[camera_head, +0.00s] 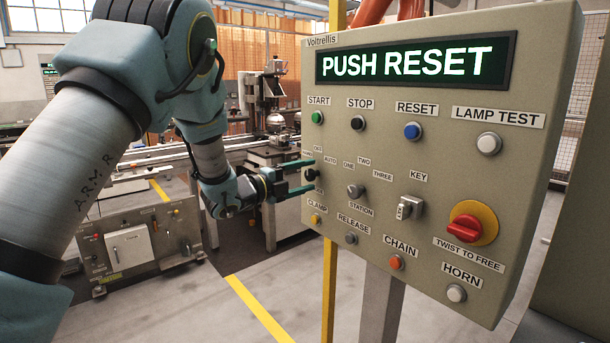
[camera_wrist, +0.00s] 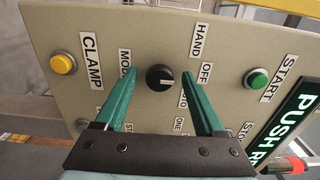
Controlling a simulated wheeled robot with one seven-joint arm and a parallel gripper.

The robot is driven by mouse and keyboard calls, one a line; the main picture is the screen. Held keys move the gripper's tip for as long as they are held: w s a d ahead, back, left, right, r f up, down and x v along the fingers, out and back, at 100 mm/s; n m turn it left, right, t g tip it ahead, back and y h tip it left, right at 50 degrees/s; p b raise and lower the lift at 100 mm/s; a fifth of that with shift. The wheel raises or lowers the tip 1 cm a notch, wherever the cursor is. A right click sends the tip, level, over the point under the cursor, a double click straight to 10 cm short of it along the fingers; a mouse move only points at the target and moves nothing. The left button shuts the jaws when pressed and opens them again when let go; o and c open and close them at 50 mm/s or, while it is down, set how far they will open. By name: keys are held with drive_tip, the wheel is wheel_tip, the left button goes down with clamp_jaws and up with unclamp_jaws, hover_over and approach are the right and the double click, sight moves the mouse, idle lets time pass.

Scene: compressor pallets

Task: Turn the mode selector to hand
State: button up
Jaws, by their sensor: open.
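The mode selector (camera_wrist: 159,77) is a round black knob with a white mark, near the panel's left edge. In the wrist view the mark points right, which is up on the panel, roughly toward the OFF label (camera_wrist: 207,72). The HAND label (camera_wrist: 201,40) and a partly hidden AUTO label lie beside it. My gripper (camera_wrist: 161,74) is open, with one green finger on each side of the knob and a gap to both. In the head view the selector (camera_head: 311,174) sits between the fingertips of my gripper (camera_head: 308,176), which reach close to the panel.
The control panel (camera_head: 445,100) has a display (camera_head: 415,61) reading PUSH RESET. Close to the selector are the green START button (camera_head: 317,118), the yellow CLAMP button (camera_head: 316,219) and the grey STATION selector (camera_head: 355,191). A red emergency stop (camera_head: 466,228) and key switch (camera_head: 409,207) are farther right.

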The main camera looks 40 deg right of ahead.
clamp_jaws()
idle(0.6)
